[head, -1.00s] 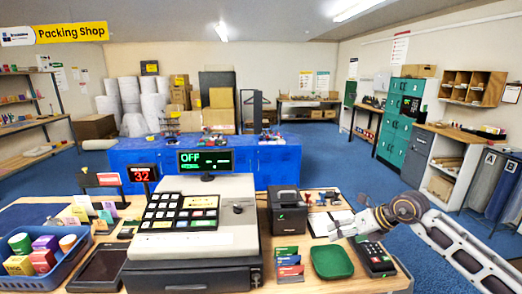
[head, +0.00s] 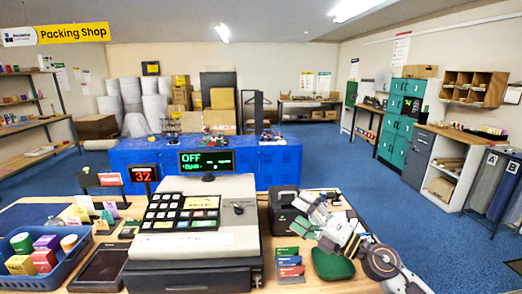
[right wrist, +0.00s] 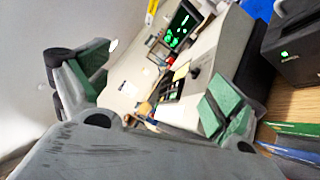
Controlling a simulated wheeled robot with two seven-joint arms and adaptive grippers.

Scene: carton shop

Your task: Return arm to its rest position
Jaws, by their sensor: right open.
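My right arm comes in from the lower right in the head view. My right gripper (head: 303,217) is open and empty, above the counter just right of the cash register (head: 190,243). Its two fingers with green pads stand apart in the right wrist view (right wrist: 158,88), with the tilted register seen beyond them. The gripper is close to the black receipt printer (head: 283,207) and above the green dish (head: 331,266); I cannot tell whether it touches either. My left gripper is not in view.
Colored cards (head: 289,262) lie beside the dish. My arm covers much of the counter's right end. Blue floor (head: 440,225) is clear to the right.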

